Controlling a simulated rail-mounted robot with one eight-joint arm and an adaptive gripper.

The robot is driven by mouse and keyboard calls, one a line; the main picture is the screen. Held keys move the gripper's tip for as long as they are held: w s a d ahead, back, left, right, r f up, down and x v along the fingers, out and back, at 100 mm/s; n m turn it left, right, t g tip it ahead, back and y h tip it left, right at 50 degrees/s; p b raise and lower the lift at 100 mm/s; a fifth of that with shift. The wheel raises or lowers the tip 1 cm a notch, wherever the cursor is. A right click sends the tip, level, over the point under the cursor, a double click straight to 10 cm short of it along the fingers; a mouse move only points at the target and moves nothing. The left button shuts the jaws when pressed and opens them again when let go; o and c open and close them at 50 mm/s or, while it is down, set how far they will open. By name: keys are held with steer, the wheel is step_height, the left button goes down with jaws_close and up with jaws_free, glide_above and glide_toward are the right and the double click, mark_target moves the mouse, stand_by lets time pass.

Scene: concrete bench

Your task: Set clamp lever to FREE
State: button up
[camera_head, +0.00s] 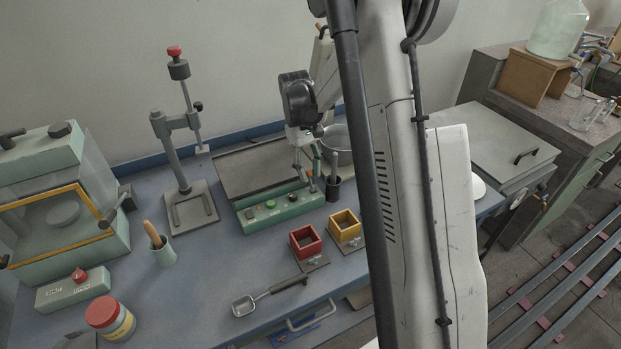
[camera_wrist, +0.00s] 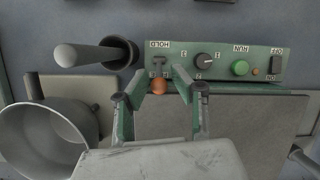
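The clamp lever (camera_wrist: 158,87) has an orange-brown knob and stands at the left end of a green control box (camera_wrist: 215,62) in the wrist view. A label reading HOLD, upside down, is beside its base; I can make out no FREE label. My gripper (camera_wrist: 159,83) is open, with one finger on each side of the knob and visible gaps between. In the head view my gripper (camera_head: 304,165) is over the right end of the green control box (camera_head: 280,208); the lever is hard to separate from the fingers there.
The box also carries a dial (camera_wrist: 204,61), a green RUN button (camera_wrist: 240,67) and an ON/OFF switch (camera_wrist: 275,65). A metal pot (camera_wrist: 42,135) and a dark cup with a grey rod (camera_wrist: 85,54) stand close to the lever's left. A grey plate (camera_wrist: 235,125) adjoins the box.

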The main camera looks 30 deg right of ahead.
steer(key=v, duration=0.9)
steer(key=shift+r, duration=0.2)
steer(key=shift+w, duration=0.1)
steer(key=s+a+r+t, duration=0.5)
steer(key=s+a+r, duration=0.5)
steer(key=s, duration=0.1)
steer(key=s+a+t, duration=0.3)
steer(key=s, duration=0.4)
steer(key=s+a+f+m+t, duration=0.1)
steer(key=s+a+t, duration=0.2)
steer(key=s, duration=0.4)
steer(key=shift+a, duration=0.3)
steer(key=shift+s+f, duration=0.1)
steer(key=shift+f, duration=0.05)
